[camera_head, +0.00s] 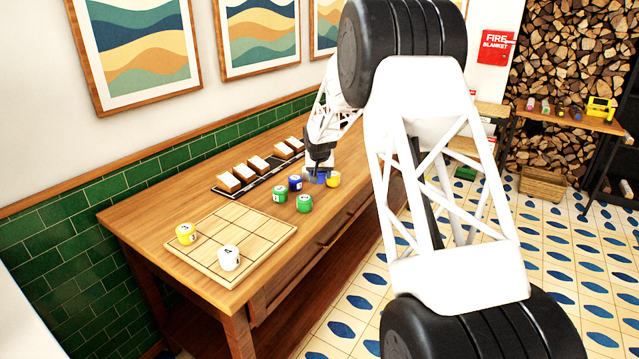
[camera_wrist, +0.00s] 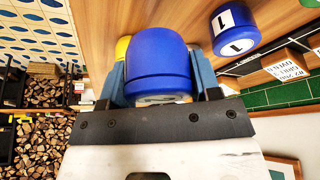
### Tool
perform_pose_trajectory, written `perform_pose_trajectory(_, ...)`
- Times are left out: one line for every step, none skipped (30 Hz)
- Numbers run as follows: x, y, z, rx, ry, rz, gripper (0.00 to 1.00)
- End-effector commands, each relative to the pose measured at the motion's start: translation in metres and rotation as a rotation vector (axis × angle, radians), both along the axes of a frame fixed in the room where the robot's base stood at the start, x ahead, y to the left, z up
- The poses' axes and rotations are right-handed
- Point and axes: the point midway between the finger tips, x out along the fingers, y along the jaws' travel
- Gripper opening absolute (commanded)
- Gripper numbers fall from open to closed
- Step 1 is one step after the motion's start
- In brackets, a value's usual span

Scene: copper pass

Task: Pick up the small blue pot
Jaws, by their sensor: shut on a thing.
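My gripper (camera_head: 316,173) is over the far part of the wooden table, shut on a blue pot (camera_wrist: 160,62). In the wrist view its two blue-grey fingers press on opposite sides of this pot. In the head view only a part of the held blue pot (camera_head: 321,178) shows between the fingers. I cannot tell whether it touches the table. A second blue pot (camera_wrist: 235,30), marked 1, stands apart to the right in the wrist view; in the head view this darker blue pot (camera_head: 295,183) stands just left of my gripper.
A yellow pot (camera_head: 333,180) stands close beside the gripper. Green pots (camera_head: 304,203) (camera_head: 279,194) stand nearer. A dark rack of labelled blocks (camera_head: 262,173) lies along the wall.

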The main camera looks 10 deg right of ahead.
Motion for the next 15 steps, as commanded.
perform_pose_trajectory(0.000, 0.000, 0.009, 0.000, -0.002, 0.000, 0.30)
perform_pose_trajectory(0.000, 0.000, 0.013, 0.000, -0.001, 0.000, 0.30)
perform_pose_trajectory(0.000, 0.000, 0.018, 0.000, -0.002, 0.000, 0.30)
perform_pose_trajectory(0.000, 0.000, 0.022, 0.000, -0.002, 0.000, 0.30)
perform_pose_trajectory(0.000, 0.000, 0.025, 0.000, -0.002, 0.000, 0.30)
perform_pose_trajectory(0.000, 0.000, 0.028, 0.000, -0.001, 0.000, 0.30)
perform_pose_trajectory(0.000, 0.000, 0.030, 0.000, -0.001, 0.000, 0.30)
perform_pose_trajectory(0.000, 0.000, 0.032, 0.000, 0.000, 0.000, 0.30)
perform_pose_trajectory(0.000, 0.000, 0.034, 0.000, 0.000, 0.000, 0.30)
perform_pose_trajectory(0.000, 0.000, 0.035, 0.000, 0.000, 0.001, 0.30)
perform_pose_trajectory(0.000, 0.000, 0.036, 0.000, 0.001, 0.001, 0.30)
perform_pose_trajectory(0.000, 0.000, 0.037, 0.000, 0.001, 0.001, 0.30)
perform_pose_trajectory(0.000, 0.000, 0.037, 0.000, 0.001, 0.001, 0.30)
perform_pose_trajectory(0.000, 0.000, 0.038, 0.000, 0.001, 0.001, 0.30)
perform_pose_trajectory(0.000, 0.000, 0.038, 0.000, 0.001, 0.001, 0.30)
